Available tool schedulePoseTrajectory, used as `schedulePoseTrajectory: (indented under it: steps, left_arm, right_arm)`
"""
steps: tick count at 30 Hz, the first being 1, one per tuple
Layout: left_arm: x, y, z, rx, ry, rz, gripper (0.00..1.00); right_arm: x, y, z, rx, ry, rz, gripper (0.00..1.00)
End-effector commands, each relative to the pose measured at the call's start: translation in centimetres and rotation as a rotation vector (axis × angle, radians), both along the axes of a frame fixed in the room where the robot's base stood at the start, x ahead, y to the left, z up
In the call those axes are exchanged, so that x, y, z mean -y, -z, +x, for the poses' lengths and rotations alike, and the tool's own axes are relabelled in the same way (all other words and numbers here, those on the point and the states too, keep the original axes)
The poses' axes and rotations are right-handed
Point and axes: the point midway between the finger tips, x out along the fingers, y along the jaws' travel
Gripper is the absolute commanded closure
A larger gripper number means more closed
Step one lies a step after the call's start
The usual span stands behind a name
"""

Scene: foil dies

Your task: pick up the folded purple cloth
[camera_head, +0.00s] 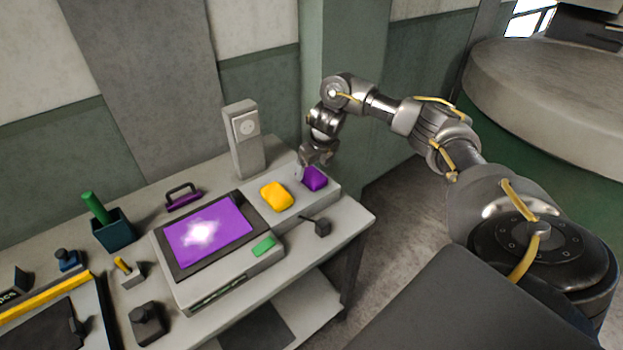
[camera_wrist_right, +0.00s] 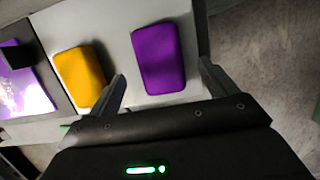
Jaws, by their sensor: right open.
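The folded purple cloth (camera_head: 314,178) is a small rounded block on the right end of a raised light grey platform. In the right wrist view the purple cloth (camera_wrist_right: 159,58) lies ahead of the fingers, a little left of the middle between them. My right gripper (camera_head: 318,155) is above and just behind the cloth in the head view. In the right wrist view its fingers (camera_wrist_right: 162,88) are apart, with nothing between the tips that I can see gripped. My left gripper does not show.
A folded yellow cloth (camera_head: 276,196) lies left of the purple one and also shows close to the left finger in the wrist view (camera_wrist_right: 80,77). A tall grey post (camera_head: 244,143) stands behind. A purple-lit plate (camera_head: 208,232) is left. The bench ends just right of the platform.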

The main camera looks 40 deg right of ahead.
Motion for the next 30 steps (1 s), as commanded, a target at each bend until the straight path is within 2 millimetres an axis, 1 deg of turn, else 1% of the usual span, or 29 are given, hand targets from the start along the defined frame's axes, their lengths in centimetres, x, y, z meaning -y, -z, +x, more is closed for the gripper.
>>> schedulePoseTrajectory:
  steps: [1,3,6,9,15,17,26,27,30]
  left_arm:
    - [0.0,0.2,-0.2,-0.002,0.000,0.000,0.64]
    - [0.0,0.5,-0.3,-0.004,0.000,0.000,0.64]
    - [0.0,0.8,-0.4,-0.006,0.000,0.000,0.64]
    - [-0.1,0.9,-0.5,-0.007,0.000,0.001,0.64]
    - [-0.1,0.8,-0.6,-0.008,0.000,0.001,0.64]
    - [-0.1,0.8,-0.6,-0.009,0.000,0.001,0.64]
    - [-0.1,0.8,-0.6,-0.010,0.000,0.001,0.64]
    - [-0.1,0.8,-0.6,-0.010,0.000,0.002,0.64]
    - [-0.1,0.8,-0.7,-0.010,0.000,0.002,0.64]
  right_arm:
    - [-0.1,1.0,0.1,-0.004,0.001,0.003,0.15]
    - [-0.1,2.1,0.4,-0.003,0.001,0.003,0.15]
    - [0.0,3.0,0.7,-0.001,0.002,0.002,0.15]
    - [0.0,3.2,0.8,0.000,0.002,0.002,0.15]
    - [0.0,3.2,0.8,0.000,0.001,0.000,0.15]
    - [0.0,3.2,0.8,0.000,0.001,0.000,0.22]
    - [0.0,3.2,0.8,0.000,0.001,0.000,0.61]
    - [0.0,3.2,0.8,0.000,0.001,0.000,0.64]
    - [0.0,3.2,0.8,0.001,0.001,0.000,0.64]
